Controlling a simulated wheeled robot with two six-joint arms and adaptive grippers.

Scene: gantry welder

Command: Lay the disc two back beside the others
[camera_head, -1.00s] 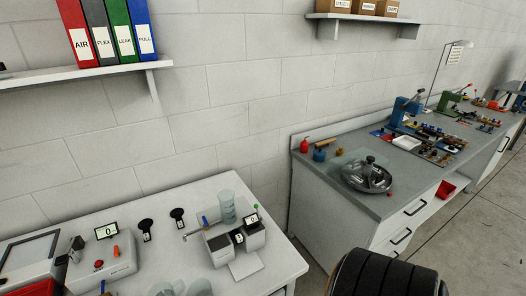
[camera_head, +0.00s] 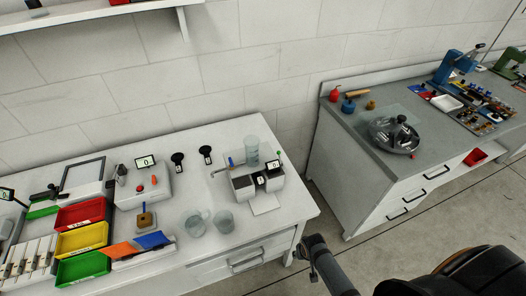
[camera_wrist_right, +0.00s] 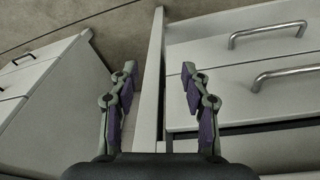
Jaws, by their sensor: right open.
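Two black round discs with white tags, the left one (camera_head: 178,159) and the right one (camera_head: 206,152), lie side by side on the white bench (camera_head: 300,208) in the head view. Their numbers are too small to read. A small tag with a 3 (camera_head: 262,180) shows on the grey two-block device (camera_head: 243,187); I cannot tell whether it marks a disc. My right gripper (camera_wrist_right: 160,75) is open and empty in the right wrist view, in front of drawer fronts. My left gripper is not in view.
A clear beaker (camera_head: 252,150) stands at the device; two clear vessels (camera_head: 224,222) are in front. Red, yellow (camera_head: 80,239) and green bins are at left. A grey bench (camera_head: 375,140) with a round metal fixture (camera_head: 394,135) stands right, across a floor gap. Dark arm parts of mine are lower right.

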